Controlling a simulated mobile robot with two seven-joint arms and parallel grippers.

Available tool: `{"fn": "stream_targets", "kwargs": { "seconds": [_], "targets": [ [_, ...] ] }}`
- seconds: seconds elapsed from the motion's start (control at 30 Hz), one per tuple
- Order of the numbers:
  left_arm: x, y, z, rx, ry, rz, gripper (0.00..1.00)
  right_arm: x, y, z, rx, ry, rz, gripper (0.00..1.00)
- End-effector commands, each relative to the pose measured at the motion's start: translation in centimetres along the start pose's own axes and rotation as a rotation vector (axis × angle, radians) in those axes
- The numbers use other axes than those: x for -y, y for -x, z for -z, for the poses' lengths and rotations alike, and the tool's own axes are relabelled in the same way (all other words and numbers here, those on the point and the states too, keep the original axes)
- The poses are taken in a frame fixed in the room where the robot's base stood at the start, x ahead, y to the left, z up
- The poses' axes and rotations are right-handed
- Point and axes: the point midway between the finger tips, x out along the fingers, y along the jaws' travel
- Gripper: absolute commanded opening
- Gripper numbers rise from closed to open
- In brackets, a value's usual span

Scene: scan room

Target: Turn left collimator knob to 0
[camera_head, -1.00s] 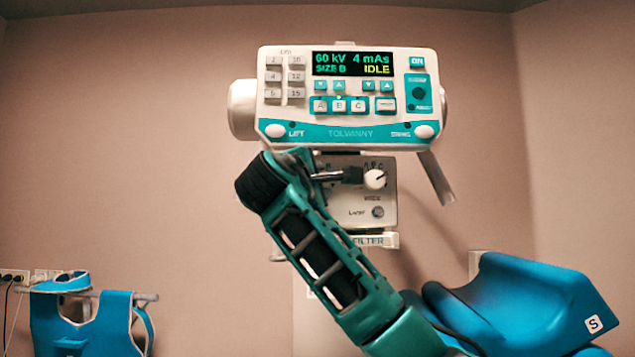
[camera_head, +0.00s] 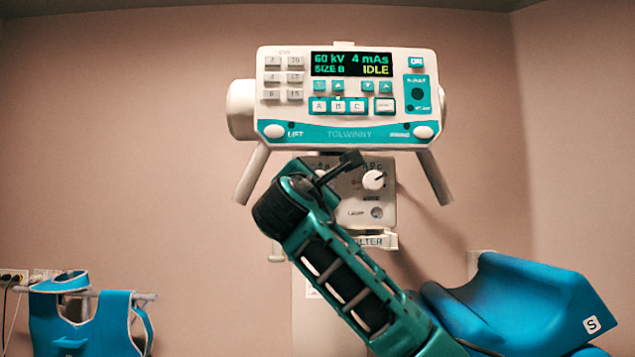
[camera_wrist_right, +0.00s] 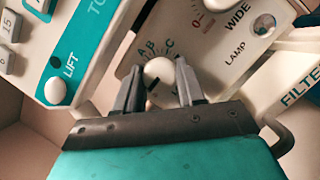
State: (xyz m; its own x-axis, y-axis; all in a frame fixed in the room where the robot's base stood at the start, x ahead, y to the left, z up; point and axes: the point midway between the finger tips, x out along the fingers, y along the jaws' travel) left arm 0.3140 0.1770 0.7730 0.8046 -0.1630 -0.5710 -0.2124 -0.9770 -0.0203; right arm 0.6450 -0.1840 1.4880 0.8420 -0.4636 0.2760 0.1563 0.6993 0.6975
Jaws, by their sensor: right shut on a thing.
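The collimator panel (camera_head: 347,213) hangs below the console. My right gripper (camera_wrist_right: 158,82) is shut on the white left knob (camera_wrist_right: 158,70), one finger on each side of it. Marks that look like A, B and C arc above this knob, and a dark mark shows on its lower face. I cannot tell its exact setting. In the head view my right gripper (camera_head: 338,168) reaches up in front of the panel and hides the left knob. The right knob (camera_head: 373,180) is uncovered; it also shows in the right wrist view (camera_wrist_right: 264,24). My left gripper is out of view.
The console (camera_head: 347,135), reading IDLE, sits just above my gripper, with a handle bar (camera_head: 252,175) on each side. The filter slot (camera_head: 378,241) is below the panel. A blue padded rest (camera_head: 545,305) is at lower right, and blue aprons (camera_head: 100,310) hang at lower left.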

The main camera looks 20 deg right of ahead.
Motion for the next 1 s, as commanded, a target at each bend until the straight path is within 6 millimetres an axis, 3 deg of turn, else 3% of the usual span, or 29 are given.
{"fn": "stream_targets", "kwargs": {
  "seconds": [0.3,0.33,0.6,0.87,1.0],
  "targets": [
    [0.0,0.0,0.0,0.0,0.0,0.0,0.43,-0.1,0.1,0.1,-0.001,0.004,-0.003,0.08],
    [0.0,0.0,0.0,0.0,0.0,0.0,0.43,-0.1,0.1,0.1,0.0,0.005,-0.003,0.4],
    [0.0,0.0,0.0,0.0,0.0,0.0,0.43,0.0,0.0,0.1,0.0,0.003,-0.001,0.64],
    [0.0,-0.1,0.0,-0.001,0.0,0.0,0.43,0.0,0.2,0.1,0.0,0.002,-0.001,0.64],
    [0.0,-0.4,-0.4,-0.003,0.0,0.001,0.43,0.1,1.5,0.2,0.0,0.0,-0.003,0.64]
  ]
}}
